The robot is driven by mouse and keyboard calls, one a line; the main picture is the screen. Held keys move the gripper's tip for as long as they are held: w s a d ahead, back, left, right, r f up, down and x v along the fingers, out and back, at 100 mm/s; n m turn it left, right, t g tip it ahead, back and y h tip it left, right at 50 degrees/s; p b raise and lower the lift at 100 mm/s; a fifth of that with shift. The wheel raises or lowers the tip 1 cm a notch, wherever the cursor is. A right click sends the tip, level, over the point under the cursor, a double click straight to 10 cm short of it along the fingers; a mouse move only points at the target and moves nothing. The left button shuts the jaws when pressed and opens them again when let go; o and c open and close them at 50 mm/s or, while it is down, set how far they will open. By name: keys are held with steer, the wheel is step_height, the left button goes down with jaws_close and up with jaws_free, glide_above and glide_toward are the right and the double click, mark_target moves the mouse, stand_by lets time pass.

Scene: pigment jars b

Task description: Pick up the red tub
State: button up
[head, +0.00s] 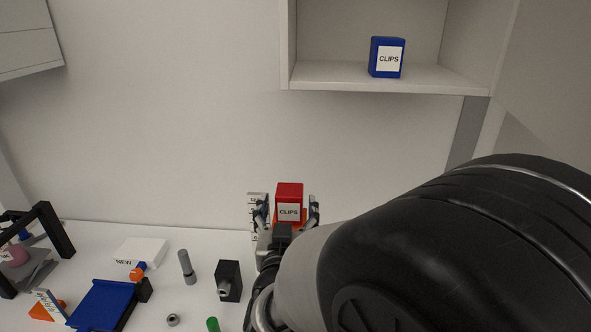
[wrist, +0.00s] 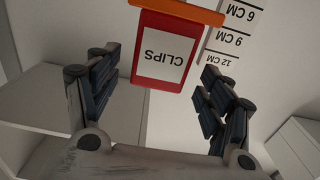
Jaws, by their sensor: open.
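The red tub (head: 289,191) with a white CLIPS label stands upright near the back wall in the head view. In the wrist view the red tub (wrist: 163,52) appears upside down at the top centre, against an orange piece (wrist: 185,9) that seems to be its support. My gripper (head: 288,204) is open, with one finger to each side of the tub in the head view. In the wrist view my gripper (wrist: 157,68) shows gaps between both fingers and the tub. How deep the tub lies between the fingers is hard to tell.
A height scale (wrist: 231,40) marked in CM stands beside the tub. A blue CLIPS tub (head: 387,57) sits on the shelf (head: 430,78) above. A black block (head: 229,280), a grey cylinder (head: 187,267) and a blue tray (head: 102,304) are on the table to the left.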

mark_target(289, 205)
steer(key=w, duration=0.3)
steer(key=shift+d, duration=0.1)
steer(key=shift+c, duration=0.3)
steer(key=c, duration=1.1)
steer(key=shift+c, duration=0.2)
